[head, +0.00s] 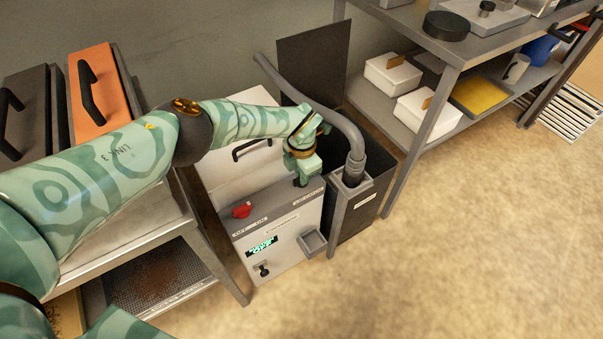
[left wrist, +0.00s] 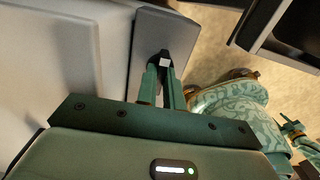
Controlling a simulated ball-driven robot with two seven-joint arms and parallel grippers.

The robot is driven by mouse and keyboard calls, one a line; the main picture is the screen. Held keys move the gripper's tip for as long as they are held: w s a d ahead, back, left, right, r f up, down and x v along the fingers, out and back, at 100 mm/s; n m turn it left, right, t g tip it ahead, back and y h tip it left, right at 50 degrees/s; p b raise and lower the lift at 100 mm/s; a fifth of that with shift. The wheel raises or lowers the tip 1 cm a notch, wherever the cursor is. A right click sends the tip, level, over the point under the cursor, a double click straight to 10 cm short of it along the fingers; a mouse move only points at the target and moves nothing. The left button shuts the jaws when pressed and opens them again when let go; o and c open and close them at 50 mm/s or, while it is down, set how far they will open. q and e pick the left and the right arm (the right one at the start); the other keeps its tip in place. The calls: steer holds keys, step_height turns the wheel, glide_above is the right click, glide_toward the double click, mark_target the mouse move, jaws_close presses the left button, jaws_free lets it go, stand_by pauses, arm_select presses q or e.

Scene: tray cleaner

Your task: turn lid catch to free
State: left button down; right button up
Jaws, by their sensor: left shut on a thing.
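The tray cleaner (head: 278,223) is a light grey box with a grey sloped top panel, standing on the floor beside the left table. My left gripper (head: 302,182) points down at the far right corner of that panel, next to a small label. It is shut on the small dark lid catch (head: 299,184), which is mostly hidden by the fingers. In the left wrist view the two fingers (left wrist: 167,85) close around a small piece with a pale tip, over a dark grey strip. The catch's exact angle cannot be made out. The white lid (head: 238,150) with a black handle looks down.
A red knob (head: 242,210) and a lit display (head: 262,246) are on the cleaner. A grey hose (head: 330,118) arches behind my gripper into a holder by a dark bin (head: 368,203). An orange lidded case (head: 97,88) lies on the left table. Floor at right is clear.

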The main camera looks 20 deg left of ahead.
stand_by(0.3)
arm_select(q)
steer(key=c, duration=1.5)
jaws_free()
steer(key=shift+d, duration=0.1)
